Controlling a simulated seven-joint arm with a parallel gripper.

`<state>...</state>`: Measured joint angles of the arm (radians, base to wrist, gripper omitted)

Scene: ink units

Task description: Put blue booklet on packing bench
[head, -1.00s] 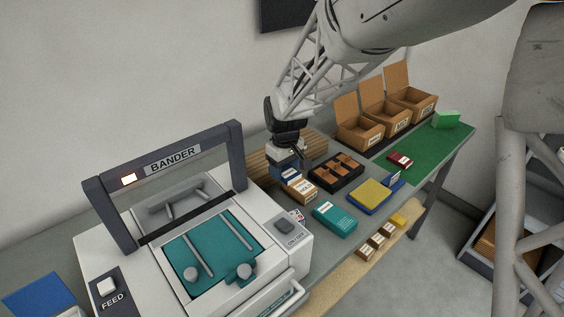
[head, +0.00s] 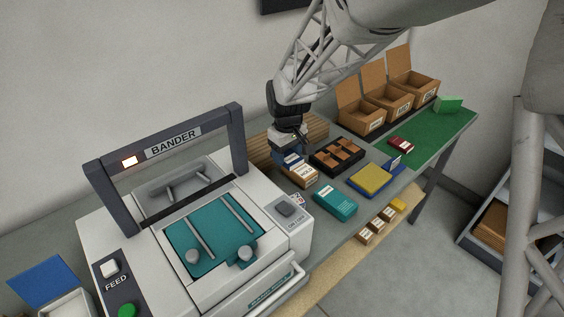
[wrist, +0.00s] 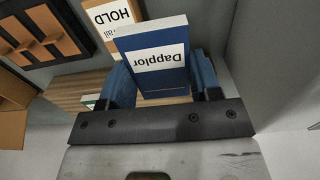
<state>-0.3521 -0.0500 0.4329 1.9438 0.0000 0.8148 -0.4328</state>
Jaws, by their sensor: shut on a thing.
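The blue booklet (wrist: 155,60) has a white label reading "Dapplor" and shows upside down in the wrist view. My gripper (wrist: 162,88) is shut on it, with a finger at each side. In the head view my gripper (head: 290,150) points down, and the blue booklet (head: 287,161) shows partly under it, just behind the box marked HOLD (head: 303,178). I cannot tell whether the booklet touches what is below. The long grey bench (head: 350,218) carries these things, with a green mat (head: 440,135) at its far right end.
The bander machine (head: 215,235) stands at the left. Around my gripper are a wooden slatted block (head: 313,130), a dark divided tray (head: 350,150), a teal box (head: 335,203) and a yellow pad (head: 371,179). Open cardboard boxes (head: 397,103) line the back right. The green mat is mostly clear.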

